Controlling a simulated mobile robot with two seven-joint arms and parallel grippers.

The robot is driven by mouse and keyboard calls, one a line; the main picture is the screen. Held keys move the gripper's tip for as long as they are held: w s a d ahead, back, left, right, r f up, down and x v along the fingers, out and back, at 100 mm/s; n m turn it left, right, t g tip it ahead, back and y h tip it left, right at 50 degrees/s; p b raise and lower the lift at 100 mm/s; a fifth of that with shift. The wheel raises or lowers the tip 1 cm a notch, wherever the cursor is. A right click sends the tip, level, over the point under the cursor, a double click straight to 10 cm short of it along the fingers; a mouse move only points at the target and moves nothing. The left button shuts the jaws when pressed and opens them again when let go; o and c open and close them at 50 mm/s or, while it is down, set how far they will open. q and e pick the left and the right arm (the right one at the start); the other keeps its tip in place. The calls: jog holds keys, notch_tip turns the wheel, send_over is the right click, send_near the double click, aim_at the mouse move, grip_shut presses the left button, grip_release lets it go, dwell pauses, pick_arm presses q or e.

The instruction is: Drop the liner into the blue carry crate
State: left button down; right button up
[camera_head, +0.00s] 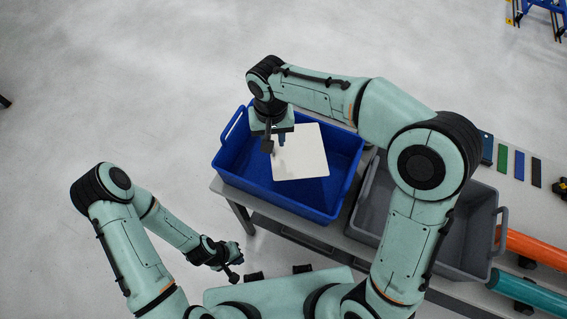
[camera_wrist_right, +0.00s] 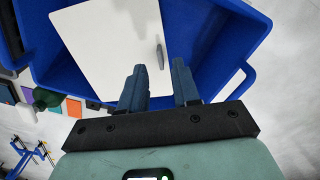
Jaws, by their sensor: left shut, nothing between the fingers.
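The liner is a pale, flat, near-square sheet (camera_head: 304,153) that shows inside the outline of the blue carry crate (camera_head: 231,160). In the right wrist view the liner (camera_wrist_right: 108,40) lies beyond my fingertips, with a small dark slot near one edge, within the blue crate (camera_wrist_right: 236,40). I cannot tell whether it rests flat on the crate floor. My right gripper (camera_head: 275,144) is over the crate; in its wrist view (camera_wrist_right: 159,80) the fingers are apart with nothing between them. My left gripper (camera_head: 233,264) is shut and empty, below and left of the crate, away from it.
A grey crate (camera_head: 471,205) stands right of the blue one on the grey bench, partly hidden by my right arm. Colour swatches (camera_head: 519,165) lie farther right. Orange (camera_head: 535,249) and teal (camera_head: 528,293) rolls lie at the lower right.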

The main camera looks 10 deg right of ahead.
jog(key=shift+s, duration=0.1)
